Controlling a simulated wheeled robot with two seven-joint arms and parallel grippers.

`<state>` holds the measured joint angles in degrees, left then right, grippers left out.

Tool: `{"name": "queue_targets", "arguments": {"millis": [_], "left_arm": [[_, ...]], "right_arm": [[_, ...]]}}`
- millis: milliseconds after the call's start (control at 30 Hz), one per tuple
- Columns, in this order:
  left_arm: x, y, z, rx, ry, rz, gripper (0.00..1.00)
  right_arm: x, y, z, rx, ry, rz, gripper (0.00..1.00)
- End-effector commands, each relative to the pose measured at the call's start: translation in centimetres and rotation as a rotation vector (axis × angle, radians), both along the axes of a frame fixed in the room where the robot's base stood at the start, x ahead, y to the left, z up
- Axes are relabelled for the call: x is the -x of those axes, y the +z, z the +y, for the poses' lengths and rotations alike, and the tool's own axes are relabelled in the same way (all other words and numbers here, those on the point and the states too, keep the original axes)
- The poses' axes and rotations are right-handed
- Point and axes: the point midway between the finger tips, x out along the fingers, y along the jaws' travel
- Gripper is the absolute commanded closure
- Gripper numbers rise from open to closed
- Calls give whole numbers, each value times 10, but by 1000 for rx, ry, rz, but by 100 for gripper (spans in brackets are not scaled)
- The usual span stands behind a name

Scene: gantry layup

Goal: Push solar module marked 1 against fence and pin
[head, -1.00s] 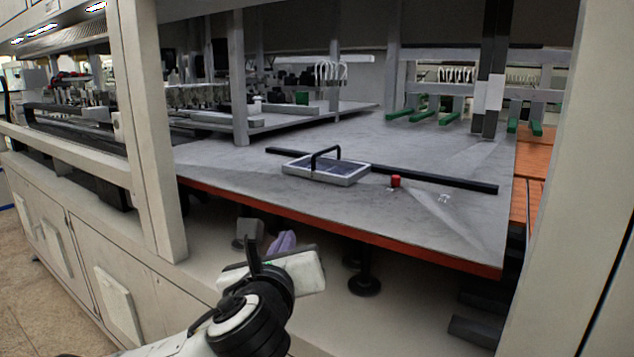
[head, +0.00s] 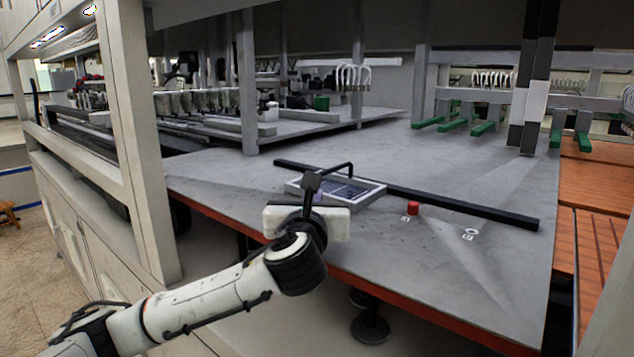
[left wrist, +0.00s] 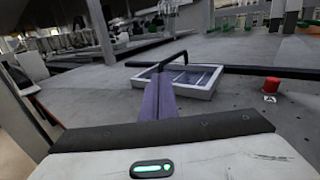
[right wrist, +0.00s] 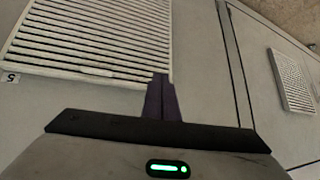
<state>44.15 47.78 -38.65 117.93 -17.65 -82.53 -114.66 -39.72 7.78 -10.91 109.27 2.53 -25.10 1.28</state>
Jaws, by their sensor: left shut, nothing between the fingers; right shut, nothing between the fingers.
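The solar module (head: 366,202), a dark panel in a pale frame with a black handle, lies flat on the grey table (head: 470,260). Its number is not legible. The black fence bar (head: 460,208) runs along its far side; I cannot tell whether they touch. A red pin (head: 413,208) stands right of the module, by a small marked label. My left gripper (left wrist: 158,97) is shut and empty, on the near side of the module, pointing toward it; its wrist hides part of the module in the head view. My right gripper (right wrist: 161,98) is shut and empty, facing a louvred cabinet panel (right wrist: 95,35).
A pale post (head: 143,140) stands left of my left arm. The table's near edge (head: 400,297) is orange. Grey uprights (head: 528,80) and green supports (head: 483,128) stand at the back right. A white ring mark (head: 470,232) lies right of the pin. The table's right front is clear.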

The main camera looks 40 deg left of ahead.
Motion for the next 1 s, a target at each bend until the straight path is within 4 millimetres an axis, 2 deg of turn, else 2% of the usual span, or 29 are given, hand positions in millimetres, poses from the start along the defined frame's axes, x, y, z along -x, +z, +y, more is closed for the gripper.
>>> {"name": "queue_targets", "arguments": {"millis": [100, 300, 733, 1000], "left_arm": [[-19, 1, 12, 1, 3, 2, 100], [-38, 1, 22, 1, 0, 0, 100], [-42, 0, 24, 1, -1, 0, 100], [-50, -1, 33, 3, 0, 2, 100]], "right_arm": [[-1, 5, 0, 0, 1, -2, 100], [-5, 10, 0, -1, 1, -10, 100], [-7, 12, 1, -1, 1, -16, 100], [-6, 12, 0, -1, 0, -14, 100]]}}
